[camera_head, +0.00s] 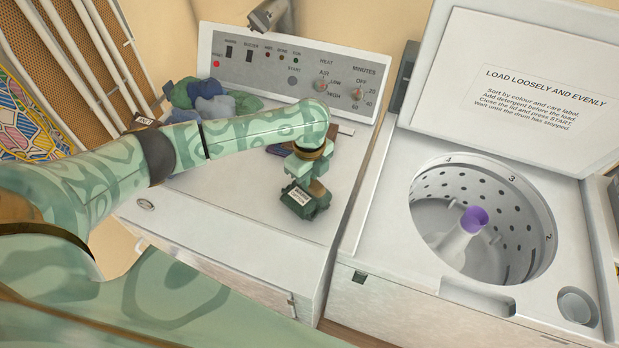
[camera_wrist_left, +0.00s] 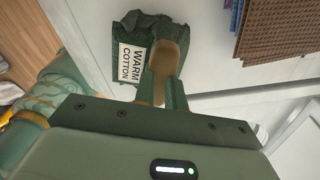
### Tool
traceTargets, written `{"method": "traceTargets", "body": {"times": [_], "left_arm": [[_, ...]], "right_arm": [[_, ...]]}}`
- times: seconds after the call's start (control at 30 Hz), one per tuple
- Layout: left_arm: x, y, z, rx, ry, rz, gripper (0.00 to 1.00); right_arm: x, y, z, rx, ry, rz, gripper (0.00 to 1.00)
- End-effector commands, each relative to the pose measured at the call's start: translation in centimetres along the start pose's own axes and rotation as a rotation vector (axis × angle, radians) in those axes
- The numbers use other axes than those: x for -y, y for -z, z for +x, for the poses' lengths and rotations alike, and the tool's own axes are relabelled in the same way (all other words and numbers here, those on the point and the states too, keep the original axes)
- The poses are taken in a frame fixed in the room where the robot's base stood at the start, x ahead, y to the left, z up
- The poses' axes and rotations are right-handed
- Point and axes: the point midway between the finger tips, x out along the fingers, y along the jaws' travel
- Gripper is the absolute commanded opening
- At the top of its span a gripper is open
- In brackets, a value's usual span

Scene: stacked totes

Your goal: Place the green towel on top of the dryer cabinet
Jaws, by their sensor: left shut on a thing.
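The green towel (camera_head: 305,204) is a small dark green folded bundle with a white label. In the left wrist view the towel (camera_wrist_left: 178,32) shows its label reading WARM COTTON. My left gripper (camera_head: 308,184) points down and is shut on the towel. In the left wrist view its fingers (camera_wrist_left: 164,75) reach the towel's near edge. The towel is over the right part of the white top of the dryer cabinet (camera_head: 190,222). I cannot tell whether it touches that top. My right gripper is not in view.
A pile of blue and green cloths (camera_head: 212,100) lies at the back left of the cabinet top, before the control panel (camera_head: 290,70). Dark folded cloth (camera_head: 278,149) lies behind my gripper. The front left top is clear. An open washer (camera_head: 385,235) stands right, across a gap.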

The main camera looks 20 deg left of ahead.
Motion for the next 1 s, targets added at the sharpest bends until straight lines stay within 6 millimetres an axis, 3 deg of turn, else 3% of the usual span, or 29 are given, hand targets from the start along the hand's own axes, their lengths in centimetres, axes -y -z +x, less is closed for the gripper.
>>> {"method": "traceTargets", "body": {"times": [0.1, 0.13, 0.2, 0.57, 1.0], "left_arm": [[0.0, 0.0, 0.2, 0.000, 0.000, 0.000, 0.00], [0.0, 0.0, 0.3, 0.000, -0.001, 0.000, 0.15], [0.0, 0.0, 0.3, 0.000, -0.001, 0.000, 0.34], [0.0, 0.0, -0.4, 0.000, 0.001, 0.000, 0.34], [0.1, -0.1, -9.9, 0.001, 0.002, 0.000, 0.34]], "right_arm": [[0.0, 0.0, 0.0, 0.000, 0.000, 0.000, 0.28], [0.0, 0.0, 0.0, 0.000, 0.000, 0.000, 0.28], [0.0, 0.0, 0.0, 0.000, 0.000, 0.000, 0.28], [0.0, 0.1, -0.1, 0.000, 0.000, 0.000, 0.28], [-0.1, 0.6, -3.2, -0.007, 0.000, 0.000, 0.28]]}}
